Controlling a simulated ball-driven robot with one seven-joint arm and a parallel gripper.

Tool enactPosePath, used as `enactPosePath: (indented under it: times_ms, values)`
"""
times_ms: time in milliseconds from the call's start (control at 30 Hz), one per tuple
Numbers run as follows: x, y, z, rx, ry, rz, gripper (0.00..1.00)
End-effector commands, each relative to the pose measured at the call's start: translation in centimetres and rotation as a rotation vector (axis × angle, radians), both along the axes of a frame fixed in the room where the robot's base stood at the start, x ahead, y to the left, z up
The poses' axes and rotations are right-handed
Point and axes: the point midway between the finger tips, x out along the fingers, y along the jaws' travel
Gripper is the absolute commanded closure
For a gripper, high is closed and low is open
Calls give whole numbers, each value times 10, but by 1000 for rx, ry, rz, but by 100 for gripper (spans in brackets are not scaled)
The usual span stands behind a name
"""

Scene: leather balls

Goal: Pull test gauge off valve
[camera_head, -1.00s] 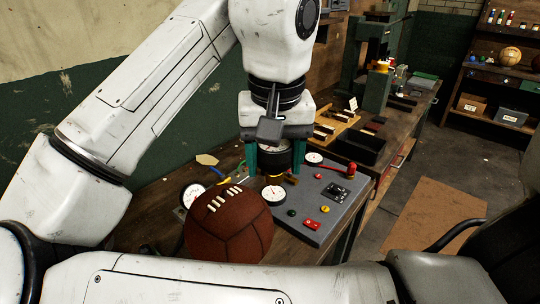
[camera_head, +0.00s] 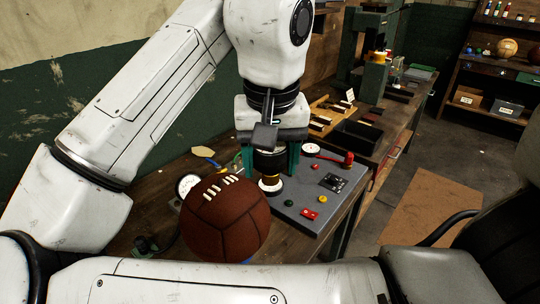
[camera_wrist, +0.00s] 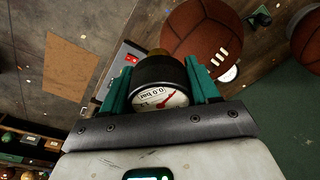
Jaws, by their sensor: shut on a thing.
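My gripper (camera_head: 268,165) is shut on the test gauge (camera_head: 270,160), a black round body with green fingers on both sides. A brass-coloured part (camera_head: 270,182) shows below the gauge, over a white dial on the grey panel. The brown leather ball (camera_head: 226,222) with white laces stands just left and in front; it also shows in the wrist view (camera_wrist: 203,35). I cannot make out the valve, nor whether the gauge touches anything below.
The grey panel (camera_head: 325,200) carries dials, buttons and a red knob (camera_head: 348,158) on the wooden bench. A white-faced dial (camera_head: 187,185) stands behind the ball's left side. A dark tray (camera_head: 357,136) and a green press (camera_head: 374,75) stand farther back. Open floor lies right.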

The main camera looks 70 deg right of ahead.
Motion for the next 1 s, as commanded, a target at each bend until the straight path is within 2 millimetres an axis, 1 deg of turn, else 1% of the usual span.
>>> enactPosePath:
  times_ms: [1000]
  values:
    - [0, 0, -33, 0, 1, -1, 71]
